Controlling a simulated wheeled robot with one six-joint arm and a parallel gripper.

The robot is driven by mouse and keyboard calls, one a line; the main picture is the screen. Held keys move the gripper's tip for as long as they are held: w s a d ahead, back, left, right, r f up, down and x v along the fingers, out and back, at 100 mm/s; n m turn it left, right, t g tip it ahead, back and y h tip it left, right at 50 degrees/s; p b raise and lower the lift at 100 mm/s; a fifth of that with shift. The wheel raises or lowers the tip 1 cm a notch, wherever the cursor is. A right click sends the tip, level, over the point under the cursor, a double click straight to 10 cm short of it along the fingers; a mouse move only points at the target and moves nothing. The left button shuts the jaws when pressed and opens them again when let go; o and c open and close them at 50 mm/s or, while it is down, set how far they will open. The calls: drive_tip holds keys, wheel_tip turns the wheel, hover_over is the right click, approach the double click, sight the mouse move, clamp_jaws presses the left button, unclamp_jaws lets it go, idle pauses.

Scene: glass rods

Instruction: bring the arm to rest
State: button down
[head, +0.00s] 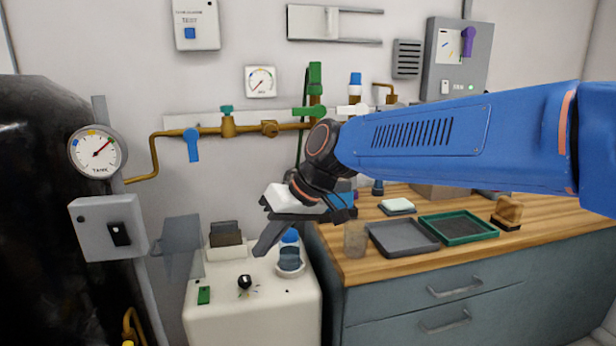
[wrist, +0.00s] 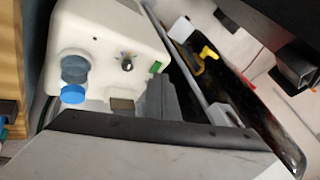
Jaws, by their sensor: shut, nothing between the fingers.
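My arm, blue with a dark wrist, reaches in from the right in the head view. My gripper (head: 265,240) is shut and empty. It points down and left, in the air in front of or above the white bench unit (head: 215,315); the exact gap is hard to judge. In the wrist view the white unit (wrist: 95,25) shows its black knob, green switch and blue round parts, with large dark and grey surfaces close to the camera.
A wooden worktop (head: 380,270) right of the unit bears a grey tray (head: 403,250), a green-rimmed tray (head: 458,238), a glass beaker (head: 355,240) and a wooden-handled block (head: 507,212). A black tank (head: 40,220) with a gauge stands left. Pipes (head: 200,131) and valves line the wall.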

drive_tip(key=s+d+f+m+t+h, duration=0.1)
drive_tip(key=s+d+f+m, duration=0.1)
drive_tip(key=d, duration=0.8)
drive_tip(key=s+d+f+m+t+h, duration=0.1)
drive_tip(key=s+d+h, duration=0.15)
drive_tip(key=d, duration=0.75)
drive_tip(key=s+d+f+m+h, duration=0.1)
drive_tip(key=s+d+f, duration=0.2)
drive_tip(key=d, duration=0.3)
drive_tip(key=s+d+f+m+t+h, duration=0.1)
drive_tip(key=s+d+f+m, duration=0.1)
drive_tip(key=s+d, duration=0.3)
drive_tip(key=s+d+f+m+h, duration=0.1)
drive_tip(key=s+d+f, duration=0.3)
drive_tip(key=d, duration=0.3)
drive_tip(key=shift+s+f+m+t, duration=0.25)
drive_tip(key=shift+s+m+t, duration=0.15)
drive_tip(key=shift+s, duration=0.05)
